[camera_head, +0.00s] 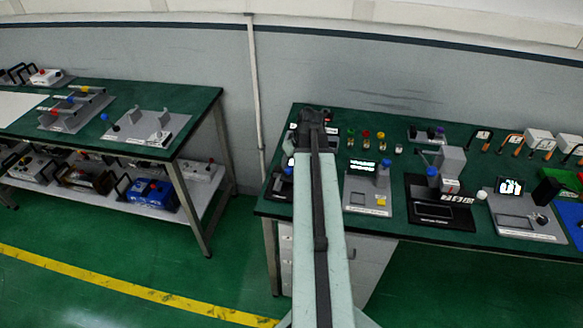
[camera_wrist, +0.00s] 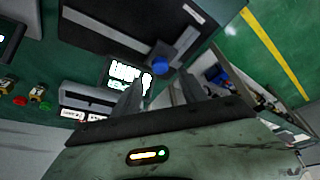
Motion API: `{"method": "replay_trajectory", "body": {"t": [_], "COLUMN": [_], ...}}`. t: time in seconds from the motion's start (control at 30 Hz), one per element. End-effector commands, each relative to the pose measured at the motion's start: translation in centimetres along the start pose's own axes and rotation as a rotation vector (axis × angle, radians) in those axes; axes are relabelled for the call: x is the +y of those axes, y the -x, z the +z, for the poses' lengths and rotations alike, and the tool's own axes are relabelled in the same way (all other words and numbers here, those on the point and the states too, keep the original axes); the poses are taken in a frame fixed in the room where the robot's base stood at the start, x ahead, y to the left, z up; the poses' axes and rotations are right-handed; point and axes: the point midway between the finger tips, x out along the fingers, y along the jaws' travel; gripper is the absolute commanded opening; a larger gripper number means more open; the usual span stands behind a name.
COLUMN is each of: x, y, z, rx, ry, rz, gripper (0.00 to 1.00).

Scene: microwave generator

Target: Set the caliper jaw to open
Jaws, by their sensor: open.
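In the wrist view my gripper (camera_wrist: 160,78) is open, with its two grey fingers reaching toward a dark instrument (camera_wrist: 125,30). A round blue knob (camera_wrist: 161,65) on the instrument shows between the fingertips; I cannot tell whether they touch it. A bright lit display (camera_wrist: 125,74) lies just left of the knob. I cannot tell for certain which part is the caliper jaw. In the head view my arm covers much of the near left table end, and my fingers are hidden. A dark device with a blue knob (camera_head: 287,171) shows partly left of my arm.
The right green table (camera_head: 272,206) holds several devices, including a grey one (camera_head: 368,198) and a black one (camera_head: 440,214) right of my arm. A left table (camera_head: 205,98) stands apart, with a shelf of equipment below. Green floor is open between them.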

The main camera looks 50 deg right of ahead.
Motion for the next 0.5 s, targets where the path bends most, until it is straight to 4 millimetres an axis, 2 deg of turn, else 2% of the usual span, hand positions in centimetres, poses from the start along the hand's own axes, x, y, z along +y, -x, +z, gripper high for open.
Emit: {"method": "replay_trajectory", "body": {"t": [0.03,0.2,0.3,0.5], "x": [0.0,-0.1,-0.1,-0.2], "y": [-1.9,-4.8,-5.5,-5.3], "z": [0.2,0.2,0.1,-0.1], "rx": [0.0,0.0,0.0,0.0], "ry": [0.001,0.002,0.003,0.003], "rz": [0.0,-0.001,-0.001,-0.001], "gripper": [0.5,0.5,0.5,0.5]}}
